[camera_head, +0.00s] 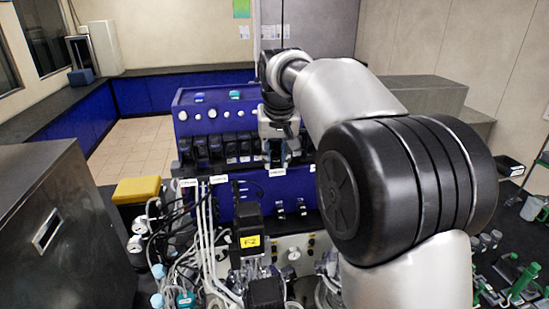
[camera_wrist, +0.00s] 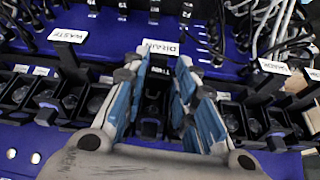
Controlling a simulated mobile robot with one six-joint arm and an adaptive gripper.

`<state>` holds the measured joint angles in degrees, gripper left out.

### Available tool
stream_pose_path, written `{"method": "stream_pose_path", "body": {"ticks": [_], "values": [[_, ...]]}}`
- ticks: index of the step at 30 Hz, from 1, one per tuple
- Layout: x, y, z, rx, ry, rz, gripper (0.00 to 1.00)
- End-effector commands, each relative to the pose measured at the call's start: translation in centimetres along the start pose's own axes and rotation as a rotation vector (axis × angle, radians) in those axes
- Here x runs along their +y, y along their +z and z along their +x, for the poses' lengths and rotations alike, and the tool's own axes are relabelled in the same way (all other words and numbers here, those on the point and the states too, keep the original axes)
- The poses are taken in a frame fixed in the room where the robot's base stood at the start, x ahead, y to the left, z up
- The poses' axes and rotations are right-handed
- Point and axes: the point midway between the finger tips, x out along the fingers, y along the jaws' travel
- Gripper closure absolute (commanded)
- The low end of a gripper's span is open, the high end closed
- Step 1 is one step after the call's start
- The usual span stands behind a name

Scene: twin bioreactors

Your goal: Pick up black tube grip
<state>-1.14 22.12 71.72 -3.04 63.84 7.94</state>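My gripper (camera_wrist: 162,72) points down at the blue panel in the wrist view. Its two blue-padded fingers stand apart. A black part (camera_wrist: 152,108), which may be the black tube grip, shows in the gap between them, below a white DRAIN label (camera_wrist: 160,46). I see no clear contact on it, and its far end is partly hidden. In the head view my gripper (camera_head: 281,150) is over the right part of a row of black units (camera_head: 216,148) on the front of the blue bioreactor cabinet. The tube grip cannot be made out there.
Black square holders (camera_wrist: 50,98) line both sides of the gripper. White tubes (camera_wrist: 275,20) run at the upper right. In the head view, cables and tubes (camera_head: 205,235) crowd the bench front. A yellow box (camera_head: 137,190) and a steel cabinet (camera_head: 60,235) stand left.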

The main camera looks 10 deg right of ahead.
Motion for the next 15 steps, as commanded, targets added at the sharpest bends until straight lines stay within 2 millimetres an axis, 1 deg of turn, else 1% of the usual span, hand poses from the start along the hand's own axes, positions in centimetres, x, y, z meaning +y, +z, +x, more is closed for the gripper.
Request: {"method": "stream_pose_path", "body": {"ticks": [1, 10, 15], "values": [[0.00, -0.01, -0.01, 0.000, 0.000, 0.000, 0.80], [0.00, -0.02, -0.03, 0.000, 0.000, 0.000, 1.00], [0.00, -0.01, -0.03, 0.001, 0.000, 0.000, 1.00]]}}
